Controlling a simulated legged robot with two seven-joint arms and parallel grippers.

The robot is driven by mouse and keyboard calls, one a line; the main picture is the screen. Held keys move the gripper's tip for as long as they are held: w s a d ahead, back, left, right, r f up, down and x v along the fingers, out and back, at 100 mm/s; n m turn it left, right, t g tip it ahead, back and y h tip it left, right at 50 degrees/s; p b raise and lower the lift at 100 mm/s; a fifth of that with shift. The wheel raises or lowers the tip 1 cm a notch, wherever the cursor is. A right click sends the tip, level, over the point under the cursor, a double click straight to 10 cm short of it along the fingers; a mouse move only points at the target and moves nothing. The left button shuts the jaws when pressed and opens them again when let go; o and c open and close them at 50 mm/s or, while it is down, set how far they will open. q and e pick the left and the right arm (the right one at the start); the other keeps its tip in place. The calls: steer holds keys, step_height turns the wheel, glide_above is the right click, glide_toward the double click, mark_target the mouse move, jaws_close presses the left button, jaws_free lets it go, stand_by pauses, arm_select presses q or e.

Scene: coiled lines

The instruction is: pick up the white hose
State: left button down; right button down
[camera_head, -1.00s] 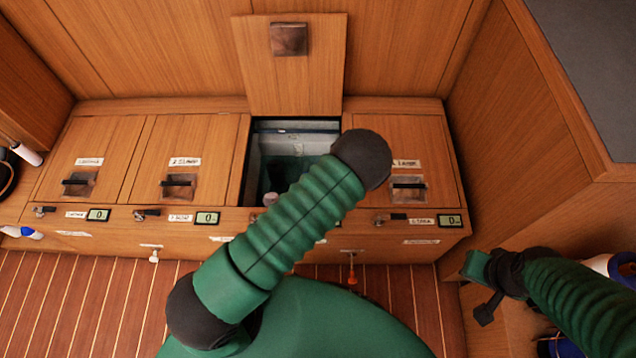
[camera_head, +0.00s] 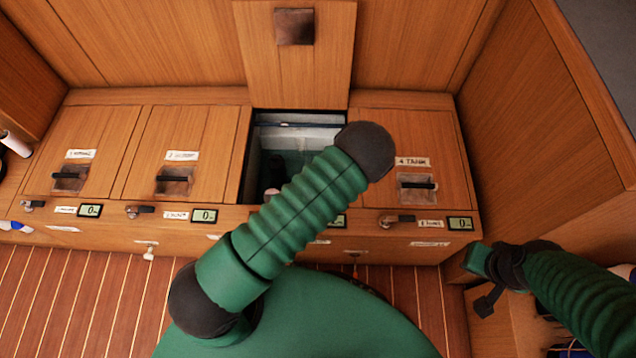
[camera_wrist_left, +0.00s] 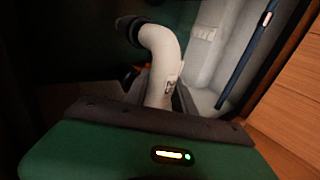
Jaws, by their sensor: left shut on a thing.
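The white hose (camera_wrist_left: 158,45) shows in the left wrist view as a bent pale tube with a dark end and a small label. My left gripper (camera_wrist_left: 163,92) is shut on it, with dark fingers on either side of the tube. In the head view, my left arm crosses the open locker (camera_head: 248,160), and the arm hides the left gripper. A small pale spot inside that locker may be part of the hose; I cannot tell. My right gripper (camera_head: 484,285) is at the lower right, away from the locker; whether it is open is unclear.
The locker's wooden lid (camera_head: 297,65) stands raised against the back wall. Closed lids flank the opening, including the right one (camera_head: 405,135) marked 4. Latches (camera_head: 140,211) and small displays (camera_head: 204,216) line the front edge. A wooden side wall (camera_head: 545,140) rises at the right.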

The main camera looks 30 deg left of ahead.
arm_select(q)
steer(key=shift+s+a, duration=0.1)
steer(key=shift+a, duration=0.1)
step_height(320, 180, up, 4)
steer(key=p, duration=0.3)
steer(key=shift+r, duration=0.1)
steer(key=w+a+p, duration=0.1)
steer(key=w+a, duration=0.3)
steer(key=w, duration=0.3)
steer(key=w+a, duration=0.5)
steer(key=w, duration=0.3)
steer(key=shift+w+a+f+p, duration=0.15)
steer(key=shift+a+f+p, duration=0.2)
steer(key=shift+f, duration=0.1)
steer(key=shift+r, duration=0.1)
step_height(320, 180, up, 2)
steer(key=shift+d+p, duration=0.1)
steer(key=shift+p, duration=0.75)
